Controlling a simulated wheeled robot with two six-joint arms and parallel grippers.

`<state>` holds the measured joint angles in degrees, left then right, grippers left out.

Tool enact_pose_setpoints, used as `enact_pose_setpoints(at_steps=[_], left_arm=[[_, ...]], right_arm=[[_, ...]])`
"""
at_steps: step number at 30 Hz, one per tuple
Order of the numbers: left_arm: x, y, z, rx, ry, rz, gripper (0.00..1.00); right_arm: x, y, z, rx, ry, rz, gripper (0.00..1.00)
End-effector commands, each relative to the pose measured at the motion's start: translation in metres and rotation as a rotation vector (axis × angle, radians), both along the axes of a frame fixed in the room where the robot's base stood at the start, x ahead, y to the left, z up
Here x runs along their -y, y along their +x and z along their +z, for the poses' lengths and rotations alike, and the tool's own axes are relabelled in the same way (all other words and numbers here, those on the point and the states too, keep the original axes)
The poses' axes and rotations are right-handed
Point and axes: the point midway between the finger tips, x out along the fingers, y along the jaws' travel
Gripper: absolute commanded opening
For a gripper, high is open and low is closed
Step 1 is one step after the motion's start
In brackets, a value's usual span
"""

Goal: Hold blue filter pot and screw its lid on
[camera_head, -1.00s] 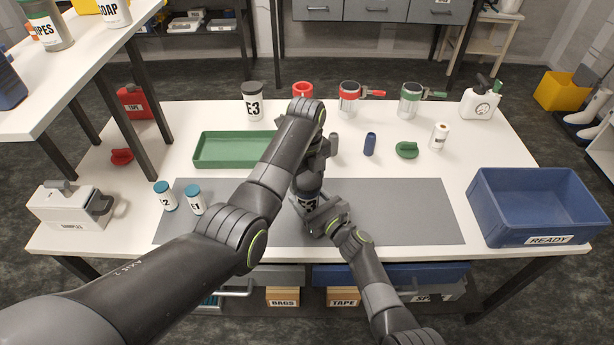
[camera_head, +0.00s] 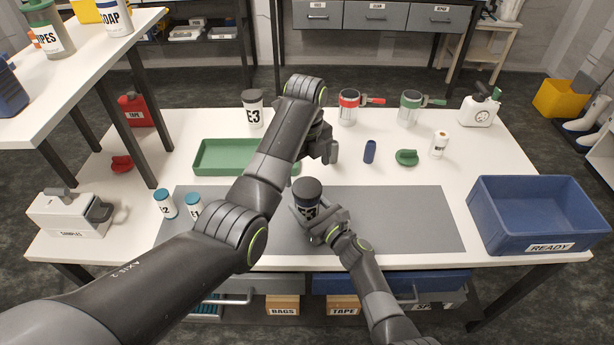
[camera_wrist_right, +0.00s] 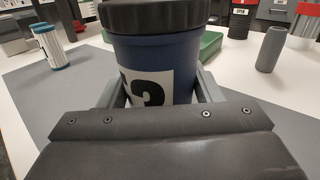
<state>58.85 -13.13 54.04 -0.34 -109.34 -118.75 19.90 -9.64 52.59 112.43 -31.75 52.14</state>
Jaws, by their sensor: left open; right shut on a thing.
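The blue filter pot (camera_head: 304,210) stands upright over the grey mat, its white label facing the front. A black lid (camera_head: 307,189) sits level on top of it; how tightly it is screwed cannot be told. My right gripper (camera_head: 318,219) is shut around the pot's body from the front. In the right wrist view the pot (camera_wrist_right: 183,60) is between the two fingers, with the lid (camera_wrist_right: 150,14) above, cut by the top edge. My left gripper (camera_head: 322,152) is open and empty, behind and above the lid, apart from it.
The grey mat (camera_head: 410,220) is clear to the right. A green tray (camera_head: 215,157) lies behind my left arm. Two blue-capped bottles (camera_head: 165,204) stand at left. A dark blue cylinder (camera_head: 369,152), a green piece (camera_head: 406,157) and a blue READY crate (camera_head: 535,240) are at right.

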Motion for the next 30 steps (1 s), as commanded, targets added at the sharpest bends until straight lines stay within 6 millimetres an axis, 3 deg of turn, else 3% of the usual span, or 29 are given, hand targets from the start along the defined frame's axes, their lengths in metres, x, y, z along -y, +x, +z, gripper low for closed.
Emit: enact_pose_setpoints(at_steps=[11,12,17,26,30], left_arm=[[0.0,0.0,0.008,-0.001,0.001,0.0,0.92],[0.0,0.0,0.008,-0.001,0.001,0.0,0.92],[0.0,0.0,0.008,-0.001,0.001,0.0,0.92],[0.0,0.0,0.009,-0.001,0.001,0.0,0.92],[0.0,0.0,0.012,-0.001,0.001,0.0,0.92]], right_arm=[[0.0,0.0,0.0,-0.001,-0.001,0.0,0.0],[0.0,0.0,0.0,-0.001,-0.001,0.0,0.63],[0.0,0.0,0.0,0.0,0.0,0.0,0.83],[0.002,-0.002,0.0,0.0,0.0,0.0,0.84],[0.01,-0.011,0.0,0.001,-0.001,-0.001,0.84]])
